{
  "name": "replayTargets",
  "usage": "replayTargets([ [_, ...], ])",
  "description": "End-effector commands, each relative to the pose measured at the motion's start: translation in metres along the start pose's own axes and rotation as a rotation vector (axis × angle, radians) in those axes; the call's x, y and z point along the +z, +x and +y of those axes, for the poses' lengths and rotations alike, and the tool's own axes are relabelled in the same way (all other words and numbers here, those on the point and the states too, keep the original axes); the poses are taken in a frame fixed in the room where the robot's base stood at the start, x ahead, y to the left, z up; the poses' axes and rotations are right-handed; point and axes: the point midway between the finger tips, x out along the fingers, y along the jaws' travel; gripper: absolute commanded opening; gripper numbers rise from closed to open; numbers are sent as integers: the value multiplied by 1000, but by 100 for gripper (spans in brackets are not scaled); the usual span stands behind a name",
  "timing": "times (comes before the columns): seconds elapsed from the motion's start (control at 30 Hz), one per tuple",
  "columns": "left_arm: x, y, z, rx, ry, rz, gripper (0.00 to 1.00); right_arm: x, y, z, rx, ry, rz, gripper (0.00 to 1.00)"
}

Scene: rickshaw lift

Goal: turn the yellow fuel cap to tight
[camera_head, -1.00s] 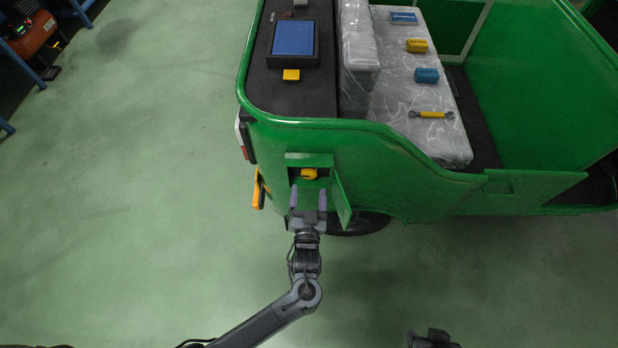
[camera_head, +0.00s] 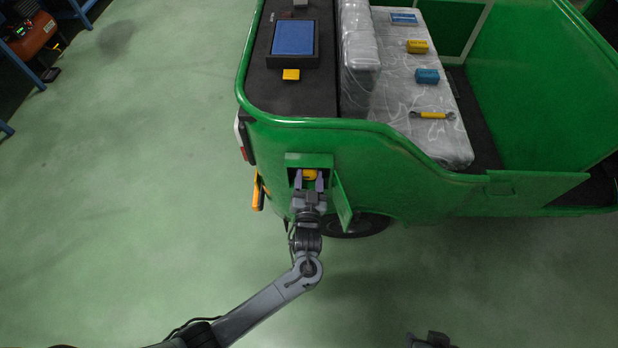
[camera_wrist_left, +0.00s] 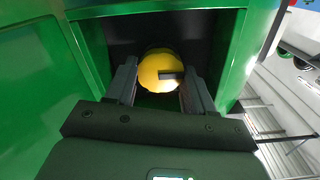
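The yellow fuel cap (camera_head: 309,174) sits inside a dark square recess in the green side of the rickshaw. In the left wrist view the cap (camera_wrist_left: 164,70) is round, with a dark bar or slot at its middle right. My left gripper (camera_head: 309,182) is at the mouth of the recess with its fingers open. In the left wrist view the fingers (camera_wrist_left: 160,88) reach in on either side of the cap, with gaps visible at the sides. My right gripper (camera_head: 432,340) shows only in part at the bottom edge, and its fingers are not clear.
The open green flap (camera_head: 341,201) stands out just right of my left gripper. A green lip (camera_head: 309,158) runs above the recess. A yellow part (camera_head: 259,190) juts from the rickshaw at the left. The floor (camera_head: 130,220) in front is clear.

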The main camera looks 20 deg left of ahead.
Motion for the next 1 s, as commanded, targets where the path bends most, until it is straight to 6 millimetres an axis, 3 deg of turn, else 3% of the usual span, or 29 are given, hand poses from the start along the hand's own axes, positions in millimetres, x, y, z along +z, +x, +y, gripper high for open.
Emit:
replayTargets([
  [0.03,0,0,0,0,0,0,45,0,0,0,1,-1,0,43],
  [0.2,0,0,0,0,0,0,21,0,0,2,5,-7,-1,43],
  [0.57,-2,0,0,0,64,0,21,-2,-8,2,7,-9,-2,43],
  [1.0,-4,0,0,0,406,-2,21,-12,-39,1,0,0,-1,43],
])
